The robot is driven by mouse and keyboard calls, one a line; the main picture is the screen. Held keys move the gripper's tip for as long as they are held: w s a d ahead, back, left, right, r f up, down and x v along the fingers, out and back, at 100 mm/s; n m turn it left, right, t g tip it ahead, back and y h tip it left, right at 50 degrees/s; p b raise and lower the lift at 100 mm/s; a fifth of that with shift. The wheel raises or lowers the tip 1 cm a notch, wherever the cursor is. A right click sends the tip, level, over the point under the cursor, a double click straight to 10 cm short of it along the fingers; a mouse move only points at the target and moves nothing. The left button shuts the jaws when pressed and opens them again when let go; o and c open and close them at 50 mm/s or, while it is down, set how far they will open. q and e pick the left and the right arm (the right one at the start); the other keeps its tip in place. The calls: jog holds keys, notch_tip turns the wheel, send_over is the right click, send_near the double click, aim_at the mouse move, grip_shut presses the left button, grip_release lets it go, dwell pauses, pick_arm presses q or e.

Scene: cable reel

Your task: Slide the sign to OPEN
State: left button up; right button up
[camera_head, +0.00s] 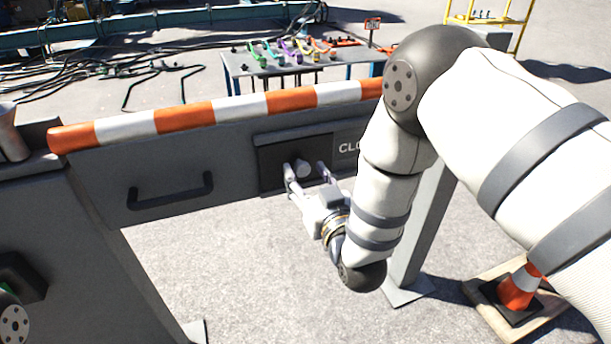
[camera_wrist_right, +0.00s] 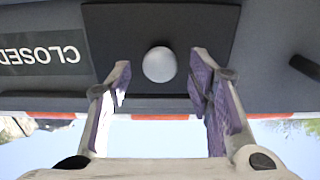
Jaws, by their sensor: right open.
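The sign is a dark sliding panel on the grey gate; its white lettering "CLO…" (camera_head: 348,147) shows in the head view, partly hidden by my right arm. In the right wrist view the word CLOSED (camera_wrist_right: 42,55) reads upside down at the left. A round pale knob (camera_wrist_right: 159,64) sits on the dark panel (camera_wrist_right: 205,25). My right gripper (camera_head: 307,170) is open, with its fingertips on either side of the knob. In the right wrist view the gripper (camera_wrist_right: 160,78) shows gaps between both fingers and the knob. My left gripper does not show.
An orange and white striped bar (camera_head: 230,109) tops the gate. A black handle (camera_head: 170,192) is left of the sign. A table (camera_head: 235,72) with coloured items stands behind. A traffic cone (camera_head: 519,287) stands at lower right.

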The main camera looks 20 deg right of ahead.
jog(key=shift+w, duration=0.3)
jog(key=shift+c, duration=0.4)
grip_shut()
jog(key=shift+d, duration=0.5)
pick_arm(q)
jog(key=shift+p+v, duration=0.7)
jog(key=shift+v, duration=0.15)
pick_arm(e)
jog(key=d, duration=1.5)
jog(key=shift+w+d, duration=0.2)
jog(key=shift+d, duration=0.2)
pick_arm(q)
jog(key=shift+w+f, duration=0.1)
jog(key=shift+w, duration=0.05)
pick_arm(e)
jog(key=shift+d, duration=0.1)
jog(key=shift+o, duration=0.4)
grip_release()
